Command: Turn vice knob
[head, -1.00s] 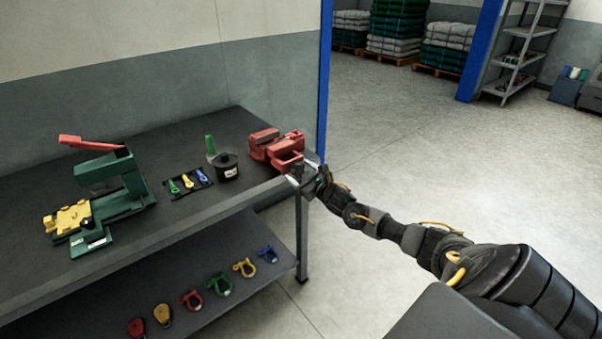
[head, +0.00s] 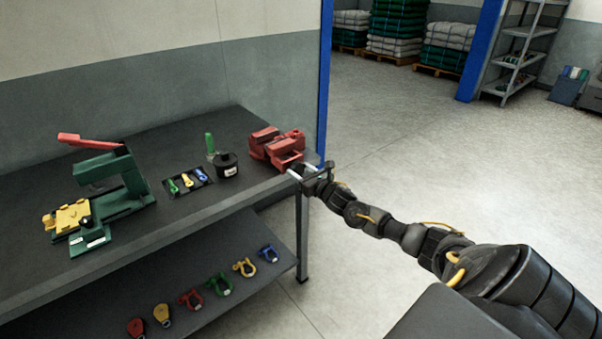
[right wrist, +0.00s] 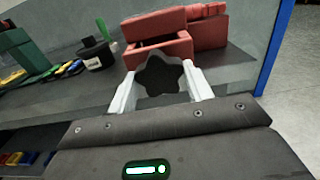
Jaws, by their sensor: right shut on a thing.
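The red vice (head: 277,146) sits at the right end of the grey workbench. In the right wrist view its red body (right wrist: 165,50) is just beyond my fingers. The dark, star-shaped vice knob (right wrist: 162,75) is at the front of the vice. My right gripper (head: 300,171) is at the bench's front corner, in line with the knob. In the right wrist view its two pale fingers (right wrist: 160,90) stand on either side of the knob and are shut on it. My left gripper is not in view.
Coloured shackles (head: 218,284) lie on the lower shelf.

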